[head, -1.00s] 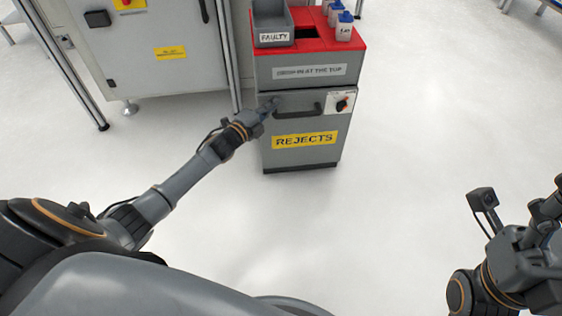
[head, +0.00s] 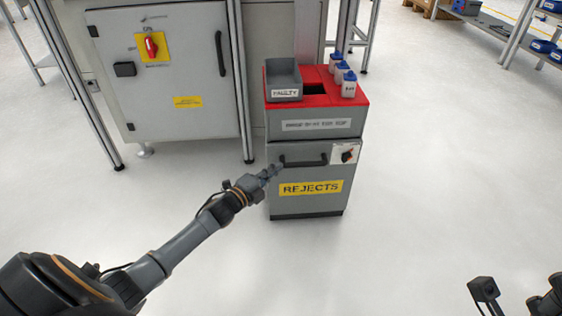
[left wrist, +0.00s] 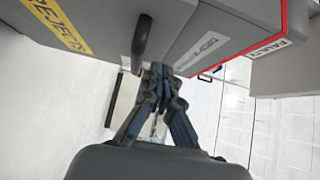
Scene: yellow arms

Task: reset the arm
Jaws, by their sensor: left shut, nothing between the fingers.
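My left gripper (head: 270,172) is shut and empty, in front of the left side of the grey rejects cabinet (head: 302,206). It shows close up in the left wrist view (left wrist: 158,75), just beside the cabinet's dark door handle (left wrist: 143,38). I cannot tell whether it touches the cabinet. In the head view the handle (head: 304,161) lies just above and right of the fingertips. The cabinet door looks closed. My right arm (head: 545,300) shows only in part at the bottom right corner; its fingers are not clearly seen.
A grey bin marked FAULTY (head: 284,82) and several small white bottles with blue caps (head: 349,86) stand on the cabinet's red top (head: 318,100). A large control box (head: 165,75) stands behind at the left. The floor (head: 430,190) to the right is clear.

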